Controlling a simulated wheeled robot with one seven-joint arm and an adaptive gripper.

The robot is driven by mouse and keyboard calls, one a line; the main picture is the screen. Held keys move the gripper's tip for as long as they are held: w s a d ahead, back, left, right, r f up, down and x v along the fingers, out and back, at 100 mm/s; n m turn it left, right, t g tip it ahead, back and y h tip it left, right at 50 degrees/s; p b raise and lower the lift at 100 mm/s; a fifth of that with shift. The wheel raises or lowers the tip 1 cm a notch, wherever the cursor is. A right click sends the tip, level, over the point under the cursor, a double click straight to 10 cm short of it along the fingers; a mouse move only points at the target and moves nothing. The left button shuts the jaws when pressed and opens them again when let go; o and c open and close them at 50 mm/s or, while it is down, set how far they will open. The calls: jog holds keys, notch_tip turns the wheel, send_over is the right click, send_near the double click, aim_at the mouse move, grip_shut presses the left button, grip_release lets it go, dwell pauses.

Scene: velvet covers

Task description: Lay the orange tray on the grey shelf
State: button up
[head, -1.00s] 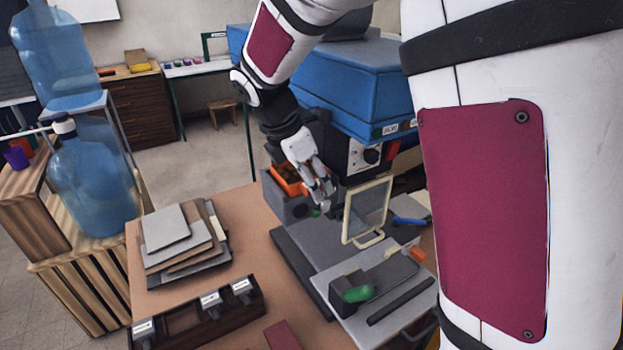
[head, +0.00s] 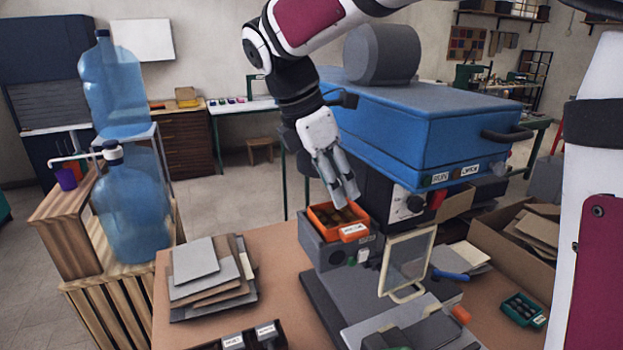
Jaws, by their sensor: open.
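The orange tray (head: 354,232) sits at the top of a grey box-like shelf (head: 326,256) on the front of the blue machine. It has a pale label on its front and holds several dark brown pieces. My gripper (head: 345,198) points down just above the tray's back part, with its fingers apart and nothing seen between them. Whether a fingertip touches the tray or its contents I cannot tell. The tray's underside and far edge are partly hidden.
The blue machine (head: 430,110) stands right behind my gripper. A clear framed panel (head: 408,262) stands right of the tray. Stacked sheets (head: 205,275) lie on the brown table (head: 275,250) at left. Large water bottles (head: 135,205) stand beyond. A cardboard box (head: 520,245) is at right.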

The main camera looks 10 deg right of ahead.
jog(key=s+d+f+m+t+y, duration=0.1)
jog(key=s+d+m+t+y, duration=0.1)
jog(key=s+m, duration=0.8)
jog(key=s+d+f+m+t+y, duration=0.1)
jog(key=s+d+m+t+y, duration=0.1)
jog(key=s+m, duration=0.8)
jog(key=shift+s+f+t, duration=0.2)
jog(key=shift+s+t, duration=0.2)
jog(key=shift+s, duration=0.15)
jog(key=shift+d, duration=0.1)
